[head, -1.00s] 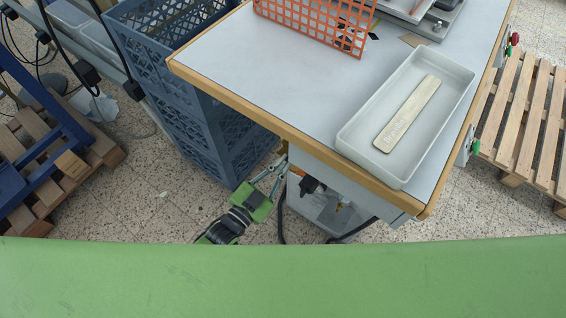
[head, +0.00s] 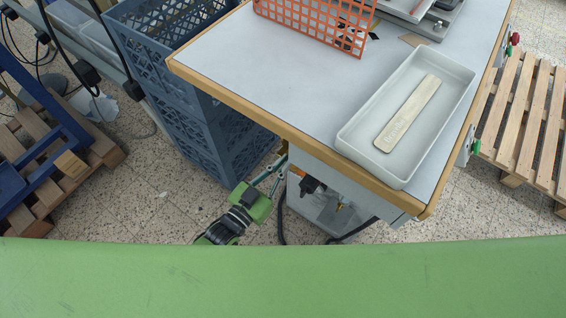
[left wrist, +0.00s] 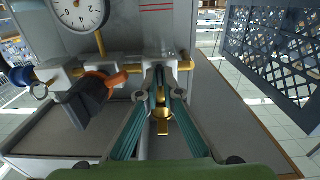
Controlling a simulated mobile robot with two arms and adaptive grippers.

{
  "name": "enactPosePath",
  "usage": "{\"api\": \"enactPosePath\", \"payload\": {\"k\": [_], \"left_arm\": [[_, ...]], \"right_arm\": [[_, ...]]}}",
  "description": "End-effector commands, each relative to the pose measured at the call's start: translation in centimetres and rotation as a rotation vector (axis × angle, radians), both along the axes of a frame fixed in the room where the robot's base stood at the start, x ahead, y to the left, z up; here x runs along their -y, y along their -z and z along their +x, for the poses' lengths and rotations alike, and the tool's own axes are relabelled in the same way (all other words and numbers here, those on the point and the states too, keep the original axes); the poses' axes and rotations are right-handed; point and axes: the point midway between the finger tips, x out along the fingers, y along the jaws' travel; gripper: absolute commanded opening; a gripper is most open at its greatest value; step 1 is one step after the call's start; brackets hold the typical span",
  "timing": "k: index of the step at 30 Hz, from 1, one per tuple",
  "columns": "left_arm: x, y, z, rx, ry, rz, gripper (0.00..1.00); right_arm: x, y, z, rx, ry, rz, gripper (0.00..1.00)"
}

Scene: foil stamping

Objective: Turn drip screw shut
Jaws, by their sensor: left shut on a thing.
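My left gripper (head: 280,163) reaches in under the table's front edge in the head view. In the left wrist view, the left gripper (left wrist: 160,80) has its two teal fingers closed together at the brass pipe fitting. The fingertips are shut on a small part there, taken to be the drip screw, which they largely hide. A brass piece (left wrist: 162,124) shows between the fingers, below the tips. My right gripper is in neither view.
An orange-handled valve (left wrist: 104,82) and a round gauge (left wrist: 80,12) are left of the fingers. A blue crate stack (head: 205,130) stands left of the table (head: 240,60). A white tray (head: 350,140) holding a flat beige strip (head: 408,113) is on top.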

Motion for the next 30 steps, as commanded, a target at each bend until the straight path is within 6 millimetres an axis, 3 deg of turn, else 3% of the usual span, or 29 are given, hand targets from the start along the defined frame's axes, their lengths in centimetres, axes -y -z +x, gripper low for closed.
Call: {"api": "enactPosePath", "payload": {"k": [4,5,17,30], "left_arm": [[0.0,0.2,-0.1,-0.007,0.000,0.001,0.00],[0.0,0.2,-0.1,-0.007,0.000,0.001,0.13],[-0.3,0.1,-0.4,-0.003,0.000,0.001,0.13],[-5.2,0.2,-7.2,-0.006,0.000,0.002,0.13]], "right_arm": [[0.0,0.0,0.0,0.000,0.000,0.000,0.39],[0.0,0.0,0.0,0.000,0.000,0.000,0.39],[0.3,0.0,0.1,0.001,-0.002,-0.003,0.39],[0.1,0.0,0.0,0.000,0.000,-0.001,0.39]]}}
